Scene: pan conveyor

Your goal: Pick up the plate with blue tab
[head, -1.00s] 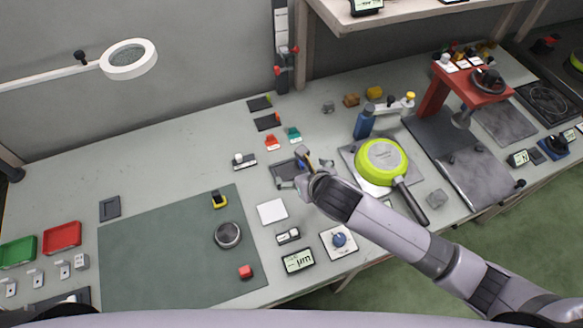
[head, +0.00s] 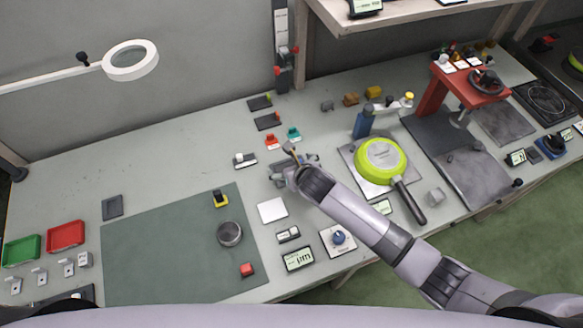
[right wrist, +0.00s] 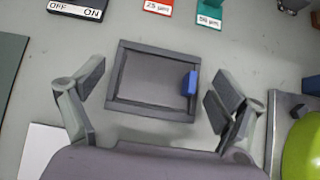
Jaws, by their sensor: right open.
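The plate with the blue tab is a dark grey, raised-rim square plate (right wrist: 152,80) lying flat on the bench in the right wrist view. Its blue tab (right wrist: 190,83) stands on the right side of the plate. My right gripper (right wrist: 157,88) is open and empty above it, one finger toward the left side of the plate and the other just right of the tab. In the head view my right gripper (head: 292,168) covers much of the plate. My left gripper is not in view.
Red (right wrist: 158,7) and teal (right wrist: 209,14) labelled tags lie beyond the plate, with an OFF/ON switch (right wrist: 76,10) at upper left. A green pan (head: 381,160) sits on a grey slab to the right. A white square (head: 272,210) lies in front.

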